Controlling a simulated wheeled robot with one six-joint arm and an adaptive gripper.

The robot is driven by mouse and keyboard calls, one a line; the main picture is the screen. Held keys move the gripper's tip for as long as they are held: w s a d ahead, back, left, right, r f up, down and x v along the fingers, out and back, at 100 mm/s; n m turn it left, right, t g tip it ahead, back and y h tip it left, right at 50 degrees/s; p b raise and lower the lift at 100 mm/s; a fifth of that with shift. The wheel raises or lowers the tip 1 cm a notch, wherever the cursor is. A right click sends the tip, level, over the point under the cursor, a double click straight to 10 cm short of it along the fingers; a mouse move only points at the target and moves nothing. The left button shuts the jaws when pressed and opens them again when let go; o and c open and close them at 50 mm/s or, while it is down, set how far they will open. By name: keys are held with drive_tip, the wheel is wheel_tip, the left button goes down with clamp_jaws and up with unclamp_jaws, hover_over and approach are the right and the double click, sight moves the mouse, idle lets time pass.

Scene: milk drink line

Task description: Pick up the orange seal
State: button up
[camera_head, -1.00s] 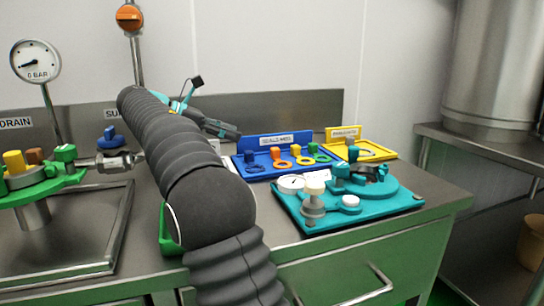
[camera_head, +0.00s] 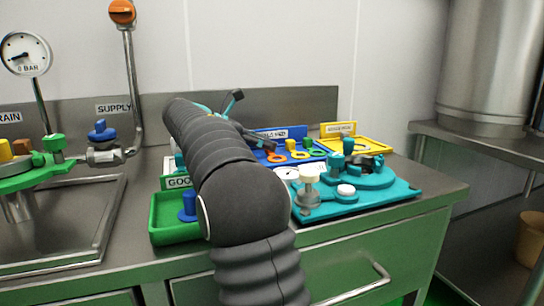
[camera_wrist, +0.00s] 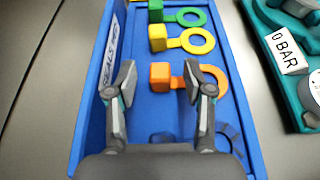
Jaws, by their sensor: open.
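The orange seal has a block-shaped grip and a flat ring, and lies in the blue tray (camera_wrist: 86,125). In the wrist view its block (camera_wrist: 160,77) sits between my fingers and its ring (camera_wrist: 219,75) shows partly past the right finger. My gripper (camera_wrist: 159,70) is open, one finger on each side of the block; I cannot tell whether they touch it. In the head view the orange seal (camera_head: 276,157) shows beside my arm, and my gripper (camera_head: 256,137) is seen from behind, partly hidden.
In the tray, a yellow seal (camera_wrist: 159,39) and a green seal (camera_wrist: 187,17) lie above the orange one; a blue seal (camera_wrist: 230,137) lies below, partly hidden by my gripper. A teal fixture (camera_head: 400,190) stands to the right. A green tray (camera_head: 170,230) lies left of my arm.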

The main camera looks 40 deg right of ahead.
drive_tip(key=shift+s+d+f, duration=0.1)
drive_tip(key=shift+d+f, duration=0.05)
drive_tip(key=shift+d, duration=0.25)
drive_tip(key=c, duration=0.9)
